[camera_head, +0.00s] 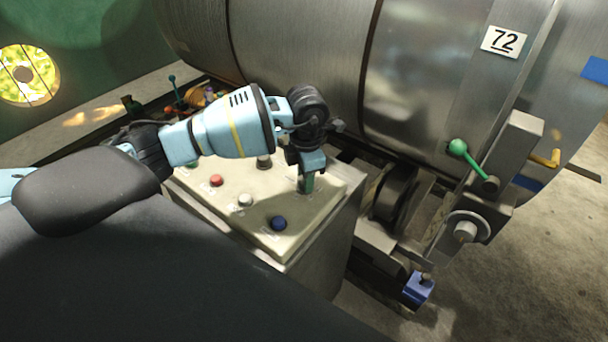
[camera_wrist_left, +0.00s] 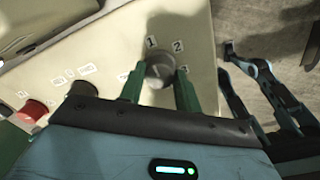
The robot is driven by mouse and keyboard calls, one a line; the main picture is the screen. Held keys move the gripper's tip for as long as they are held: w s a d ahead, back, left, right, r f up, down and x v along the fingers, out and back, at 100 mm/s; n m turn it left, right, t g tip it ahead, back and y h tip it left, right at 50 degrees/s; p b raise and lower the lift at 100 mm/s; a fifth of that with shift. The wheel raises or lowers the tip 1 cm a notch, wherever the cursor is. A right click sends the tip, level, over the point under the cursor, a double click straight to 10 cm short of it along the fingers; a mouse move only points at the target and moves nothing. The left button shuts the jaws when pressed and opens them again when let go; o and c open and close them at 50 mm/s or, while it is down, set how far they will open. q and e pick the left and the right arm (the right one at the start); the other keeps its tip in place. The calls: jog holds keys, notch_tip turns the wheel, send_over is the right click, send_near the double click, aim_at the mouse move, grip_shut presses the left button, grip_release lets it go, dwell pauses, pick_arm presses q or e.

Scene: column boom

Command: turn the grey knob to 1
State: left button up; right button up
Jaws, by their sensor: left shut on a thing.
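The grey knob (camera_wrist_left: 158,66) sits on the pale control panel, with the labels 1 and 2 above it and another mark at its right in the left wrist view. My left gripper (camera_wrist_left: 160,76) has its green fingers on both sides of the knob and is shut on it. In the head view the left gripper (camera_head: 306,184) points down at the right part of the panel (camera_head: 322,206) and hides the knob. Which label the knob points to is hard to tell. My right gripper does not clearly show.
A red button (camera_head: 216,181), a white button (camera_head: 245,199) and a blue button (camera_head: 279,223) sit on the panel near the gripper. A large metal drum (camera_head: 310,50) stands close behind. A green-knobbed lever (camera_head: 470,157) is at the right. Floor is open at the far right.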

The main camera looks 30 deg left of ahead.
dwell(0.3)
pick_arm(q)
jog(key=o, duration=1)
jog(key=shift+s+d+r, duration=0.1)
jog(key=shift+r, duration=3.8)
jog(key=shift+f, duration=0.1)
